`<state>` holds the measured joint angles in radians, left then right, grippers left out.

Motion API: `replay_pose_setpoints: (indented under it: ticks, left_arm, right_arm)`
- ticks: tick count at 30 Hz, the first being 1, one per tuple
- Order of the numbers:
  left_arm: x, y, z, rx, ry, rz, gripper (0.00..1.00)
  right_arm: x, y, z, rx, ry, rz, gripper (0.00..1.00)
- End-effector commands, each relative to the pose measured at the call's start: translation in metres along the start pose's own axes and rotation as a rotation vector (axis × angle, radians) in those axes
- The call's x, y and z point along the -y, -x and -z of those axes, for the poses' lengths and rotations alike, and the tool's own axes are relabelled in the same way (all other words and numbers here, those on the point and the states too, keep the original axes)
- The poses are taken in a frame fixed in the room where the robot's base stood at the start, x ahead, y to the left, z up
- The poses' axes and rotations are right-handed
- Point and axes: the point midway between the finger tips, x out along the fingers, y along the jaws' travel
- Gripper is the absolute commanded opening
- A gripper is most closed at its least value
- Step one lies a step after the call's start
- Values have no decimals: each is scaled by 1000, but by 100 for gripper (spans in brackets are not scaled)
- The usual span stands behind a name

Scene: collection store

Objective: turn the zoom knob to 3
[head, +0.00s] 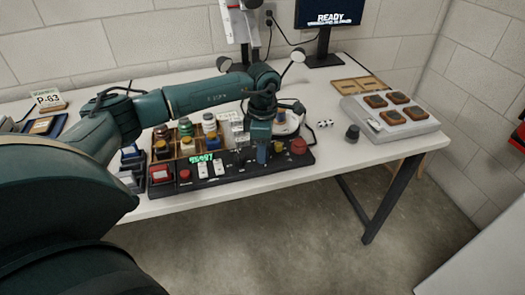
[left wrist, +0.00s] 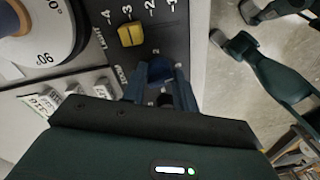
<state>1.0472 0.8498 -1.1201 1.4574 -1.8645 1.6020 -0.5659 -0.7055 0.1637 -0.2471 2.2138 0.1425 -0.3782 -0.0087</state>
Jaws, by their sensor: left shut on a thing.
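The black control panel (head: 226,170) lies along the front of the white table. My left gripper (head: 262,152) reaches down onto its right half, and its fingers (left wrist: 163,88) are shut around a blue knob (left wrist: 160,68). The small label beside this knob is blurred but looks like ZOOM. The fingers hide most of the knob, so its pointer and setting cannot be read. A yellow knob (left wrist: 130,33) with a numbered scale sits beside it; it also shows in the head view (head: 279,147). My right gripper is not in view.
A red button (head: 299,145) is at the panel's right end. A round dial (left wrist: 40,30) is close to the gripper. A wooden rack of bottles (head: 186,142) stands behind the panel. A black knob-like piece (head: 352,132) and a grey tray (head: 392,122) are to the right.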

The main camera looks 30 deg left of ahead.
Motion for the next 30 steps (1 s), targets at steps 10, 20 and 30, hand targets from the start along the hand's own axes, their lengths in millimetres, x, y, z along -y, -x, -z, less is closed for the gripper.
replay_pose_setpoints:
  ticks: [10, 20, 30]
  left_arm:
    - [-2, 2, 0, -6, -160, -7, 6]
    - [-2, 3, 0, -7, -199, -7, 6]
    - [-2, 3, 0, -7, -197, -8, 34]
  right_arm:
    - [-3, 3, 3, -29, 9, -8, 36]
    - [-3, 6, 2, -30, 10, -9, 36]
    - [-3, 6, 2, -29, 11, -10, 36]
